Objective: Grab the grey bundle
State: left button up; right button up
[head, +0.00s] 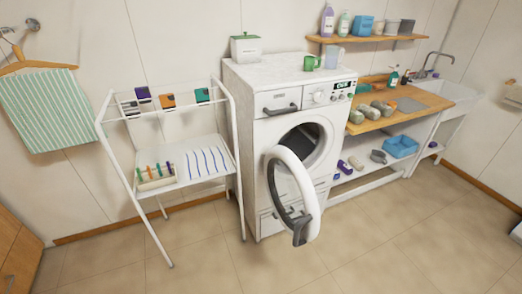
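Several small rolled bundles lie on the wooden worktop to the right of the washing machine. One at the front left looks grey-green (356,117), and a greyish-tan one (377,113) lies beside it. Their colours are hard to tell apart at this size. A grey lump (378,156), possibly also a bundle, lies on the low white shelf under the worktop. I cannot tell for sure which of these is the grey bundle. Neither of my grippers shows in the head view, and nothing is seen held.
The washing machine (284,76) stands in the middle with its round door (308,177) swung open into the room. A white drying rack (104,113) stands left of it. A blue basin (400,146) sits under the worktop (430,101). The front floor is clear.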

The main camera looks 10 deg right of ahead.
aim_at(386, 110)
jog(key=z, duration=1.35)
jog(key=i+l+u, duration=0.1)
jog(key=u, duration=0.25)
jog(key=i+l+u, duration=0.2)
jog(key=u, duration=0.2)
jog(key=i+l+u, duration=0.2)
jog(key=u, duration=0.15)
jog(key=i+l, duration=0.2)
jog(key=l, duration=0.2)
jog(key=i+l+u, duration=0.15)
jog(key=l, duration=0.2)
jog(key=i+l, duration=0.25)
jog(key=l, duration=0.2)
jog(key=i+l+u, duration=0.15)
jog(key=l, duration=0.25)
jog(key=i+l, duration=0.2)
jog(key=l, duration=0.2)
jog(key=i+l+u, duration=0.15)
jog(key=l, duration=0.3)
jog(key=i+l, duration=0.15)
jog(key=l, duration=0.25)
jog(key=i+l+u, duration=0.15)
jog(key=l, duration=0.3)
